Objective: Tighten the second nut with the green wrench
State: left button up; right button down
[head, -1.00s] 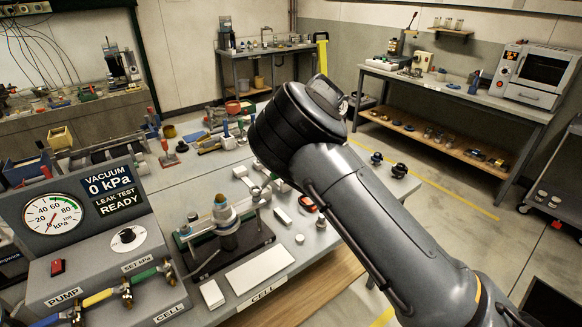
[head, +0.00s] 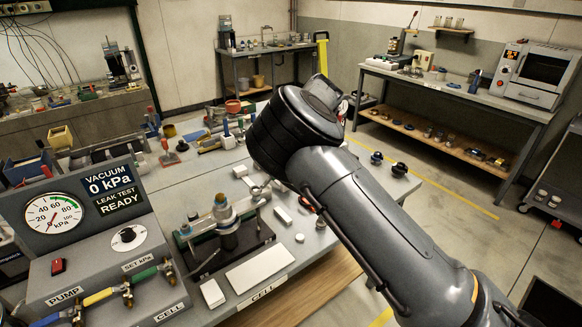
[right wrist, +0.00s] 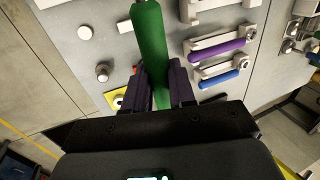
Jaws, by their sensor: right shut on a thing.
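In the right wrist view the green handle of the wrench (right wrist: 150,40) runs between the two dark fingers of my right gripper (right wrist: 160,88), which is shut on it. The wrench's working end is not visible there. In the head view my right arm hides this gripper and the wrench. My left gripper is not in view.
The vacuum panel (head: 85,230) reads 0 kPa and LEAK TEST READY, left of the cell. In the right wrist view a purple-handled tool (right wrist: 215,50) and a blue-handled tool (right wrist: 220,79) lie in grey holders. A white plate (head: 260,269) lies before the cell.

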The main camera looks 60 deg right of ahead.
jog(key=shift+f+b, duration=0.55)
jog(key=shift+f, duration=0.45)
jog(key=shift+s+a+m, duration=0.45)
jog(key=shift+s+m, duration=0.25)
jog(key=shift+m, duration=0.1)
jog(key=shift+a, duration=0.1)
jog(key=shift+s+a+m+g+h, duration=0.3)
jog(key=shift+s+a+m+h, duration=0.15)
jog(key=shift+s+m, duration=0.3)
jog(key=shift+s+a+m, duration=0.55)
jog(key=shift+a+m, duration=0.2)
jog(key=shift+m, duration=0.2)
dwell(1.3)
jog(key=shift+w+d+n, duration=0.2)
jog(key=shift+d+n, duration=0.1)
dwell(0.5)
jog(key=shift+r+p, duration=0.65)
jog(key=shift+p, duration=0.05)
dwell(1.6)
